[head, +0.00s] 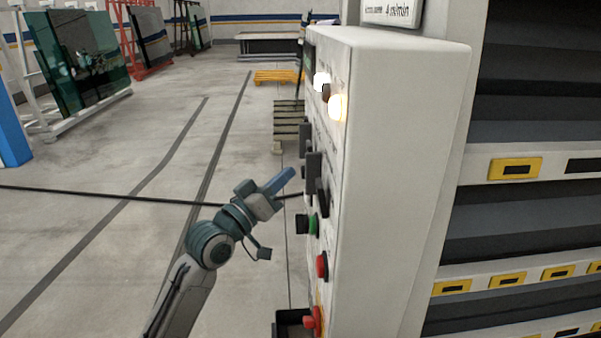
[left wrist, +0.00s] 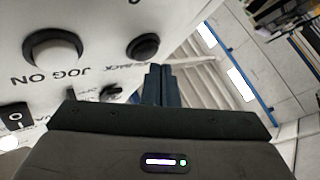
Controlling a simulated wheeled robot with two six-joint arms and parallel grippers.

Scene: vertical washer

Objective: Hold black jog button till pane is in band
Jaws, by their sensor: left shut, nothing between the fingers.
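The control panel (head: 395,150) stands at centre right, seen nearly edge-on in the head view. The fingers (left wrist: 160,84) also show in the left wrist view. The washer's pane is not identifiable.
Two lit lamps (head: 329,95) are near the panel's top. Dark switches (head: 315,172), a red button (head: 321,265) and a red knob (head: 312,318) share its face. A black cable (head: 90,193) crosses the floor. Glass on racks (head: 70,60) stands far left. The floor left is mostly clear.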

